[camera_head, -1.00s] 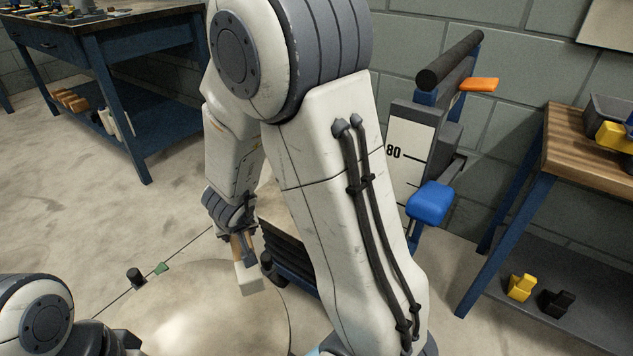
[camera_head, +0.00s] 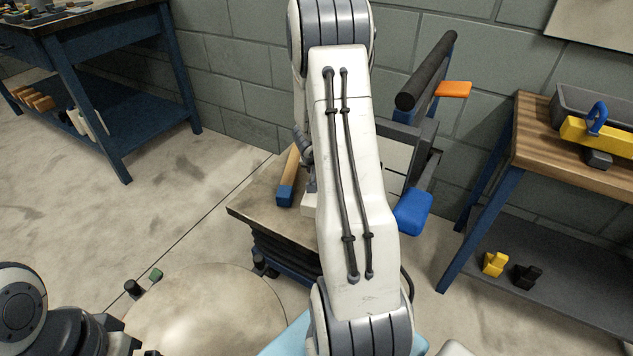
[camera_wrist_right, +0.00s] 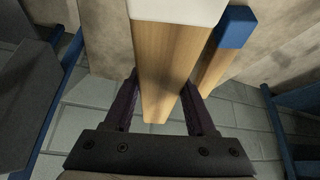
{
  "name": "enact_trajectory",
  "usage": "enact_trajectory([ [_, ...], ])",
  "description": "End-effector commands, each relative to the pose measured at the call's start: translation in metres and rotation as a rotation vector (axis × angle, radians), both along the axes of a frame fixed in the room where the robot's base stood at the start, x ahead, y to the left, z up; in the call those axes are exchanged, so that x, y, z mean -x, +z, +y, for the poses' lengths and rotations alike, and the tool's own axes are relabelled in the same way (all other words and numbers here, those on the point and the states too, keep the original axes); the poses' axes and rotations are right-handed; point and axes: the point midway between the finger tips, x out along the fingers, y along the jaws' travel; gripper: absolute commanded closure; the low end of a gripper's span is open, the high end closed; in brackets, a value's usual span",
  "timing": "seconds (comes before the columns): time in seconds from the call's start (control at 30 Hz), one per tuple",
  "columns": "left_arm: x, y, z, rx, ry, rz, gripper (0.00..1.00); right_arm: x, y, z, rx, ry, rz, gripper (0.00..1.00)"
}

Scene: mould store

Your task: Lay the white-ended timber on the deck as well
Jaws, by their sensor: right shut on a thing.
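The white-ended timber (camera_wrist_right: 165,75) is between the fingers of my right gripper (camera_wrist_right: 160,88), which is shut on it. In the head view only its white end (camera_head: 309,206) shows beside my right arm, over the deck (camera_head: 250,209) of the lift table; I cannot tell whether it touches the deck. The blue-ended timber (camera_head: 290,172) lies on the deck just left of it, roughly parallel, and shows in the right wrist view (camera_wrist_right: 218,65). My right arm hides the right gripper and much of the deck in the head view. My left gripper (camera_head: 122,343) is partly seen at the bottom left.
The lift table's push handle (camera_head: 426,70), orange lever (camera_head: 454,89) and blue pedal-like part (camera_head: 413,211) stand right of the deck. A wood-topped bench (camera_head: 535,150) is at the right, a blue bench (camera_head: 120,120) at the back left.

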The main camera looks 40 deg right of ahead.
Motion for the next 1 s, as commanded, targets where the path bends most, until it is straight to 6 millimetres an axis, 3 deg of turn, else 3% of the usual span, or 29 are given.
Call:
enact_trajectory([
  [0.03, 0.000, 0.011, 0.000, 0.000, 0.000, 0.000, 0.00, 0.013, 0.005, -0.024, -0.001, -0.056, 0.001, 1.00],
  [0.2, 0.000, 0.023, 0.000, 0.000, 0.000, 0.000, 0.00, 0.050, 0.002, -0.078, 0.000, -0.187, 0.000, 1.00],
  [0.4, 0.000, 0.030, 0.000, 0.000, 0.000, 0.000, 0.00, 0.076, -0.002, -0.108, 0.000, -0.268, -0.002, 1.00],
  [0.57, 0.000, 0.023, 0.000, 0.000, 0.000, 0.000, 0.00, 0.072, -0.013, -0.106, 0.000, -0.279, -0.001, 1.00],
  [1.0, 0.000, -0.012, 0.000, 0.000, 0.000, 0.000, 0.00, -0.001, -0.068, -0.049, 0.001, -0.276, -0.001, 1.00],
])
